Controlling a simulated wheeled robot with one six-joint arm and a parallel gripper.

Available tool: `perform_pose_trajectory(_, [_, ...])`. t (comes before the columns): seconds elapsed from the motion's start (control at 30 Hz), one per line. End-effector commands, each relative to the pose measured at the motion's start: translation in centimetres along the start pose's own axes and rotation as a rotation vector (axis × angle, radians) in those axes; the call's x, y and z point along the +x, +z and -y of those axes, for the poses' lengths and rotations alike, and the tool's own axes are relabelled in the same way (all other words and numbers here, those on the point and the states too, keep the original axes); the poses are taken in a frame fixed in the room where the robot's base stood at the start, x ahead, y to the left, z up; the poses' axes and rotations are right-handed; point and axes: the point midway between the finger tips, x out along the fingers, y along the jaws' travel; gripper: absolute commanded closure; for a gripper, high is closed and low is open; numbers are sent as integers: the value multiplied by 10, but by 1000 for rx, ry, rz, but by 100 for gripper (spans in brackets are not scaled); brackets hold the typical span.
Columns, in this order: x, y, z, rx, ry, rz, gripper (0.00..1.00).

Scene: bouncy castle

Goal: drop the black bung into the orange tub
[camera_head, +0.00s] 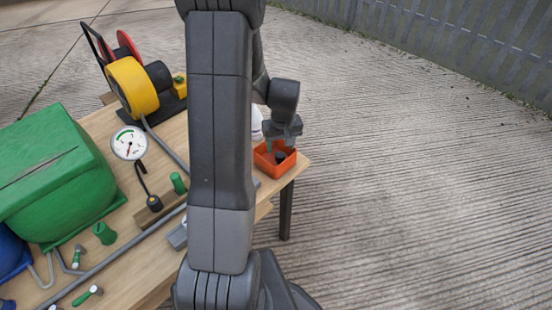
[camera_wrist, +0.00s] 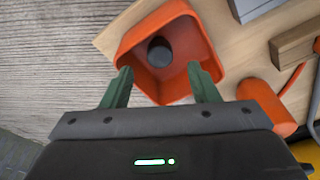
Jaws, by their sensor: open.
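The orange tub (camera_head: 272,161) is a square open box at the right end of the wooden table in the head view. It also shows in the wrist view (camera_wrist: 132,42). The black bung (camera_head: 280,156) lies inside the tub, and the wrist view shows it as a dark round shape (camera_wrist: 159,52) on the tub floor. My gripper (camera_head: 276,146) is above the tub. In the wrist view its green fingers (camera_wrist: 163,80) are spread apart with nothing between them, over the tub's near side. The bung is apart from the fingers.
The wooden table (camera_head: 125,203) holds a green case (camera_head: 60,175), a pressure gauge (camera_head: 129,143), a yellow reel (camera_head: 131,87) and several green plugs. An orange cylinder (camera_wrist: 262,105) lies beside the tub in the wrist view. Concrete floor (camera_head: 410,180) to the right is clear.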

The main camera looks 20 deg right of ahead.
Motion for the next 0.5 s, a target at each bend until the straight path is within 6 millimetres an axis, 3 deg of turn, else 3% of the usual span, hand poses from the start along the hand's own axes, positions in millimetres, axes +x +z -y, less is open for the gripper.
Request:
perform_pose_trajectory(0.17, [-20, -1, 0, 0, 2, -3, 45])
perform_pose_trajectory(0.5, [-95, -1, 0, 0, 2, -5, 45])
